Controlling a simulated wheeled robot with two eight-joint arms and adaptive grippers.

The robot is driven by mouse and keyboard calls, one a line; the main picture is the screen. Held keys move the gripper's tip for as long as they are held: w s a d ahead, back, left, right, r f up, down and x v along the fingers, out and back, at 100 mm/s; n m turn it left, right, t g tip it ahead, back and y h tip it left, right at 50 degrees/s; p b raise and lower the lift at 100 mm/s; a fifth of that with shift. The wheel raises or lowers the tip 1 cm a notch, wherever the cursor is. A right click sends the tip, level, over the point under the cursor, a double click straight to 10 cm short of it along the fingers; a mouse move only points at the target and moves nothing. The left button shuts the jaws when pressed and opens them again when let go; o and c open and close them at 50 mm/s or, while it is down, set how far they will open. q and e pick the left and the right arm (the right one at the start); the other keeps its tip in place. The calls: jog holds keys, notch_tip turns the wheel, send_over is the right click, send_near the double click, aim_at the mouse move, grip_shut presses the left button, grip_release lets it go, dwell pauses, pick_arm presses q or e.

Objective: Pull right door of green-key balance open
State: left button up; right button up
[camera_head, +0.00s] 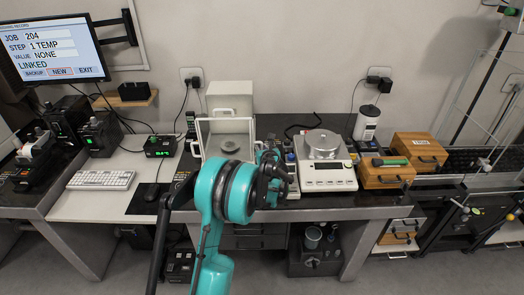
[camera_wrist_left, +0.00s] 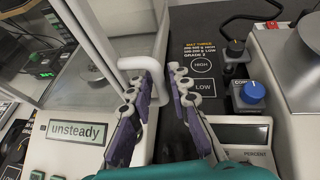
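The balance (camera_head: 226,124) stands on the table behind my left arm, its glass chamber holding a round pan; the arm hides its lower front. In the left wrist view its display (camera_wrist_left: 75,131) reads "unsteady", and a green-marked key (camera_wrist_left: 11,172) shows at the lower left corner. The right door's white loop handle (camera_wrist_left: 158,48) sticks out beside the glass. My left gripper (camera_wrist_left: 162,80) is open at the handle, with its left fingertip close against the loop; I cannot tell whether they touch. In the head view the left gripper (camera_head: 274,165) is partly hidden by its own arm. My right gripper is not in view.
A second balance (camera_head: 327,175) stands right of my gripper. A blue knob (camera_wrist_left: 252,93) and a dark panel marked HIGH and LOW (camera_wrist_left: 202,76) lie close right of the fingers. Wooden boxes (camera_head: 387,178) stand farther right; a keyboard (camera_head: 100,180) lies left.

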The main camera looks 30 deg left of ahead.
pick_arm(q)
grip_shut()
jog(key=w+a, duration=0.4)
jog(key=w, duration=0.3)
jog(key=w+a, duration=0.5)
jog(key=w, duration=0.2)
jog(key=shift+w+p, duration=0.3)
jog(key=shift+p, duration=0.15)
grip_release()
jog(key=v, duration=1.2)
